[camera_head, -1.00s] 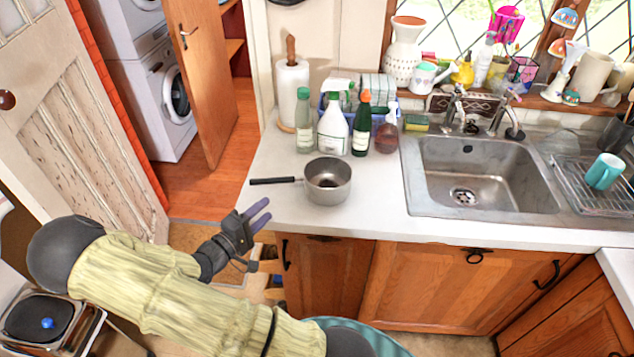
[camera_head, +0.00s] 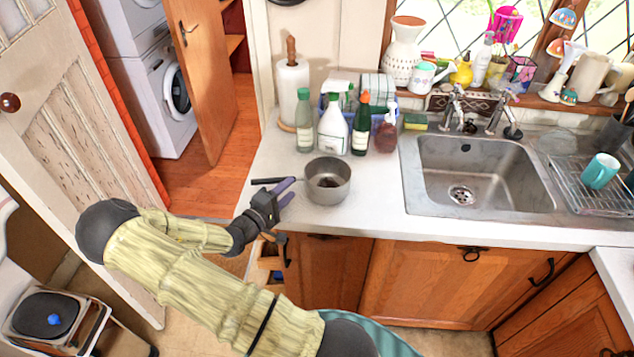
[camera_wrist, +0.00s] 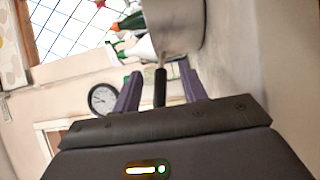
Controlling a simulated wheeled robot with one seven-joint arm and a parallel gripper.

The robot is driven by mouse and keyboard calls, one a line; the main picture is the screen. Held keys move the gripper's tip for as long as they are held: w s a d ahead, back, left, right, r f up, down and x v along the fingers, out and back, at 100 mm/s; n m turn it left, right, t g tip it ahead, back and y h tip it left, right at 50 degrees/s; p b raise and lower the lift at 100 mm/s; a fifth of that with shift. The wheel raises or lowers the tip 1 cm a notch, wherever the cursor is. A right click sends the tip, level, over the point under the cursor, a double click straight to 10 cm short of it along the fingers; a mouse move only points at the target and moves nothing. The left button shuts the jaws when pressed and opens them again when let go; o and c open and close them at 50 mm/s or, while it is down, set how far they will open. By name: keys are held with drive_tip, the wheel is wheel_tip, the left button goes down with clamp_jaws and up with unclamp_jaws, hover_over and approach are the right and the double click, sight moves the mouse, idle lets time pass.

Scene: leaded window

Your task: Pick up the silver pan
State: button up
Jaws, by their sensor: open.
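The silver pan (camera_head: 328,184) stands upright on the white counter, left of the sink, with its black handle (camera_head: 267,181) pointing left. In the wrist view the pan's silver side (camera_wrist: 178,28) fills the top middle, and its dark handle (camera_wrist: 160,88) shows between my two purple fingers. My gripper (camera_head: 288,192) is open at the counter's front left, beside the handle near the pan. It also shows in the wrist view (camera_wrist: 160,92), with a finger on each side of the handle. I cannot tell whether either finger touches it. The fingers hide part of the handle in the head view.
Several bottles (camera_head: 333,126) and a paper towel roll (camera_head: 293,93) stand behind the pan. The sink (camera_head: 480,180) is to its right. An open drawer (camera_head: 270,256) juts out below the counter near my wrist. Counter around the pan's right side is clear.

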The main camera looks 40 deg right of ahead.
sight(300, 179)
drive_tip(key=d, duration=0.2)
drive_tip(key=d+p, duration=0.1)
drive_tip(key=d, duration=0.1)
drive_tip(key=shift+w+d, duration=0.1)
drive_tip(key=shift+w, duration=0.3)
